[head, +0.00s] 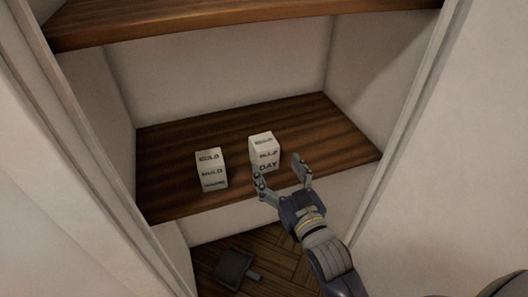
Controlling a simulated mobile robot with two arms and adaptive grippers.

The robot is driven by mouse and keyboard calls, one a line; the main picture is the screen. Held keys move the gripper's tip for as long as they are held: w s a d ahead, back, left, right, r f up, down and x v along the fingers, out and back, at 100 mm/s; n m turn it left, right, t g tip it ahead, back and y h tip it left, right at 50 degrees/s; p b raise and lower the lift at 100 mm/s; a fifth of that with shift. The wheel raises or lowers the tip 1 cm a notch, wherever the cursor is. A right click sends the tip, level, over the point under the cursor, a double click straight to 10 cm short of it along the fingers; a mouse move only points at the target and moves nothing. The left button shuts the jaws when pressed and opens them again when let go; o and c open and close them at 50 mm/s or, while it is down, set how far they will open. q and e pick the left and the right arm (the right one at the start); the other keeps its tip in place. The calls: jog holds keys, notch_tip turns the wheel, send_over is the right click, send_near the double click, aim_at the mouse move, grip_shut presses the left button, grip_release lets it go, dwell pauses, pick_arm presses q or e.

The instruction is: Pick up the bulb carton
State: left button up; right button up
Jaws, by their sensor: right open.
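Two small white cartons with dark lettering stand upright on the wooden shelf. The right carton (263,147) has print that seems to read "BULB" and "DAY". The left carton (211,168) has print that seems to read "BULB" twice, with a smaller line below. I cannot tell for sure which one the task means. My right gripper (280,172) is open and empty at the shelf's front edge, just in front of the right carton. Its left finger partly overlaps that carton's lower left edge; contact cannot be told. My left gripper is out of view.
The wooden shelf (332,128) sits in a pale alcove with side walls, and its right part is clear. Another wooden shelf (235,18) hangs above. Below, a dark dustpan-like object (233,267) lies on the wooden floor.

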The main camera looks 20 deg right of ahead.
aim_at(264, 151)
jog(key=w, duration=0.5)
jog(key=w+a+p, duration=0.1)
jog(key=w, duration=0.2)
jog(key=shift+f, duration=0.15)
jog(key=shift+c, duration=0.2)
jog(key=c, duration=1.1)
